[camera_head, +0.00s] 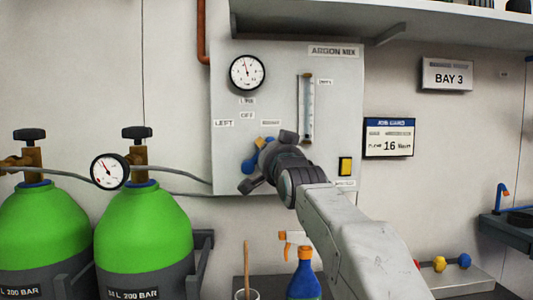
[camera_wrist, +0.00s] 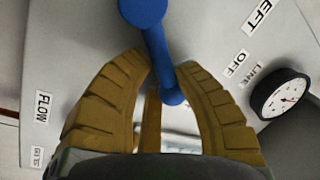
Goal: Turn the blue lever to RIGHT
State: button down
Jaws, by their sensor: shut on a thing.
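The blue lever (camera_head: 249,167) is on the grey argon panel (camera_head: 230,170), below the LEFT (camera_head: 223,123), OFF (camera_head: 246,115) and right-hand (camera_head: 271,122) labels. My gripper (camera_head: 263,161) is at the lever and hides much of it in the head view. In the wrist view the blue lever (camera_wrist: 152,35) runs from a round end at the top edge down between the two tan fingers. My gripper (camera_wrist: 163,68) is shut on the lever's shaft there. The lever's exact angle against the labels is hard to tell.
A round gauge (camera_head: 247,73), a flow tube (camera_head: 306,108) and a yellow switch (camera_head: 345,166) are on the panel around the lever. Green gas cylinders (camera_head: 143,225) stand at left. A blue spray bottle (camera_head: 304,278) stands below the panel. A shelf (camera_head: 400,20) overhangs above.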

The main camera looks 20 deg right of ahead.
jog(key=shift+w+f+m, duration=0.1)
jog(key=shift+f+m, duration=0.2)
jog(key=shift+f, duration=0.1)
jog(key=c, duration=1.2)
grip_release()
jog(key=shift+a, duration=0.1)
jog(key=shift+c, duration=0.2)
jog(key=shift+o, duration=1.1)
jog(key=shift+r, duration=0.2)
jog(key=s+f, duration=0.1)
jog(key=s, duration=1.1)
jog(key=shift+a+f, duration=0.3)
jog(key=shift+f, duration=0.05)
